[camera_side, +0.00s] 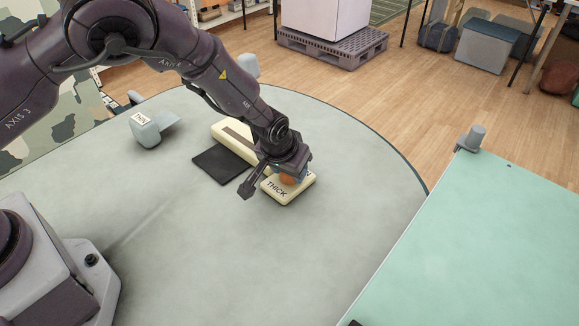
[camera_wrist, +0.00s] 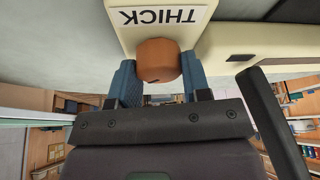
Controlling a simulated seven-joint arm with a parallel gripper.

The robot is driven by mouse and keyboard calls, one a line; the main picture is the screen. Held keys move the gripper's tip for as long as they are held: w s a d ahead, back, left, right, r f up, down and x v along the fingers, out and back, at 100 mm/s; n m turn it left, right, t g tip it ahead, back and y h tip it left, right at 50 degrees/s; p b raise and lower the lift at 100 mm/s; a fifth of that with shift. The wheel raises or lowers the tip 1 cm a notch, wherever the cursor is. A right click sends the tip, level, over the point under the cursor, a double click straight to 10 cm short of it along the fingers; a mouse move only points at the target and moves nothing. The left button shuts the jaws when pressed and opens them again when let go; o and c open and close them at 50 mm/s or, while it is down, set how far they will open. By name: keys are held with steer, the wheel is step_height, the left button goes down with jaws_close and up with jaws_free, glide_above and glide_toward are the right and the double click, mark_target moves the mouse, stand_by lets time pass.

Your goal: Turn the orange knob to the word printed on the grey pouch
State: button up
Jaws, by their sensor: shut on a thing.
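The orange knob (camera_side: 287,180) sits on the end of a cream panel (camera_side: 283,197) on the round grey table. My gripper (camera_side: 291,173) is down over it, shut on the knob. In the wrist view the blue fingers of my gripper (camera_wrist: 158,77) stand on both sides of the knob (camera_wrist: 158,58). The word THICK is printed beside the knob; another label behind it is mostly hidden by my gripper. The knob's pointing direction cannot be told. The grey pouch (camera_side: 149,134) lies at the table's upper left, and its small white label seems to read THIN.
A black mat (camera_side: 222,166) lies left of my gripper, beside a longer cream part (camera_side: 228,131) with a dark strip. A pale green table (camera_side: 490,240) stands at the right. The front of the round table is clear.

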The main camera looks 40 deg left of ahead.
steer(key=shift+w, duration=0.1)
steer(key=o, duration=0.6)
steer(key=shift+o, duration=0.2)
steer(key=a+v, duration=0.1)
steer(key=v, duration=1.2)
steer(key=shift+d, duration=0.5)
steer(key=s+a+r, duration=0.4)
steer(key=s+r, duration=0.2)
steer(key=s, duration=0.2)
steer(key=s+a+r+m, duration=0.1)
steer(key=s+a+r, duration=0.3)
steer(key=s+r, duration=0.3)
steer(key=s+a+r+m+t, duration=0.1)
steer(key=s+a+r, duration=0.4)
steer(key=s+r, duration=0.2)
steer(key=shift+s+h, duration=0.4)
steer(key=shift+s, duration=0.8)
